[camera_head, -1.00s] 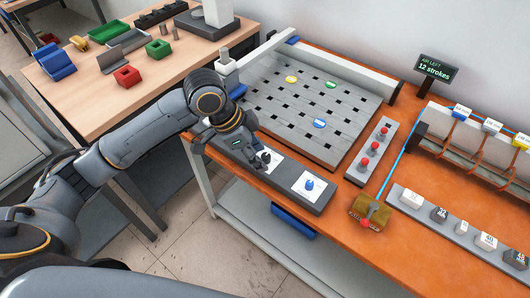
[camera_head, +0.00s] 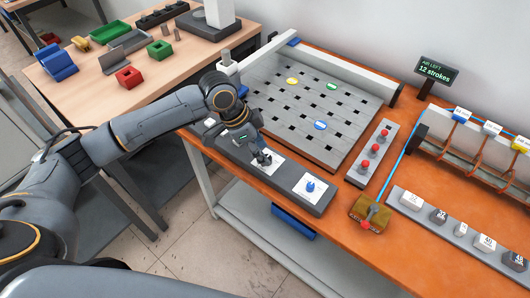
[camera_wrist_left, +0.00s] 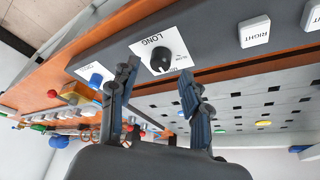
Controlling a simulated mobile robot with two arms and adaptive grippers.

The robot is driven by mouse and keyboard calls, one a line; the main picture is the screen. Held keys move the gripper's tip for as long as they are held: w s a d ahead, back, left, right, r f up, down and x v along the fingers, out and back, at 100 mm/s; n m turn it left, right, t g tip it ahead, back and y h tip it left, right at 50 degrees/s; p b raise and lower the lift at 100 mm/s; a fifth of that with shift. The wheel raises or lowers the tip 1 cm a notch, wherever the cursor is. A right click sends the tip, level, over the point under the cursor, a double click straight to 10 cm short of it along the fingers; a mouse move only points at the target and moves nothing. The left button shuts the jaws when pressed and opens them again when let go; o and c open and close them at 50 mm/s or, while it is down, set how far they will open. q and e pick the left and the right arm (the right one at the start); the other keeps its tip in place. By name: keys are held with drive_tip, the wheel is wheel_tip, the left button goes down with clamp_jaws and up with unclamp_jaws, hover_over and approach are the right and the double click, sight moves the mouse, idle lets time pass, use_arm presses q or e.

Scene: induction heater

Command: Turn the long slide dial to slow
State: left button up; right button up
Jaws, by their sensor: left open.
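The long slide dial is a black knob (camera_wrist_left: 161,60) on a white card marked LONG, set in a dark grey control strip (camera_head: 318,205). In the wrist view it shows just beyond and between my left fingertips. My left gripper (camera_wrist_left: 160,74) is open, one finger to each side of the dial's line; I cannot tell whether either touches it. In the head view my left gripper (camera_head: 260,158) hangs over the dial's card and partly hides it. The dial's setting and the word slow are too small to read. My right gripper is out of view.
A blue dial (camera_head: 310,186) on its own white card sits right of the long one. A white RIGHT button (camera_wrist_left: 254,32) is on the same strip. A slotted grey board (camera_head: 350,105) lies behind, and red knobs (camera_head: 375,150) stand on a block further right.

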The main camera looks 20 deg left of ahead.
use_arm(q)
drive_tip(key=shift+x, duration=1.45)
drive_tip(key=shift+c, duration=0.4)
clamp_jaws()
drive_tip(key=shift+r+p, duration=0.15)
drive_tip(key=shift+p, duration=0.45)
drive_tip(key=n+p, duration=0.3)
drive_tip(key=p, duration=0.1)
drive_tip(key=n+t+y+p, duration=0.1)
drive_tip(key=n+p, duration=0.2)
drive_tip(key=p, duration=0.1)
drive_tip(key=n+t+y+p, duration=0.1)
drive_tip(key=n+p, duration=0.2)
drive_tip(key=p, duration=0.2)
drive_tip(key=shift+s+d+r, duration=0.15)
drive_tip(key=shift+s+d, duration=0.05)
drive_tip(key=shift+d, duration=0.05)
drive_tip(key=shift+n+t+y+p, duration=0.4)
drive_tip(key=shift+n+y+p, duration=0.2)
drive_tip(key=shift+n+p, duration=0.55)
drive_tip(key=shift+f+n, duration=0.2)
drive_tip(key=shift+n, duration=0.15)
drive_tip(key=shift+w, duration=0.1)
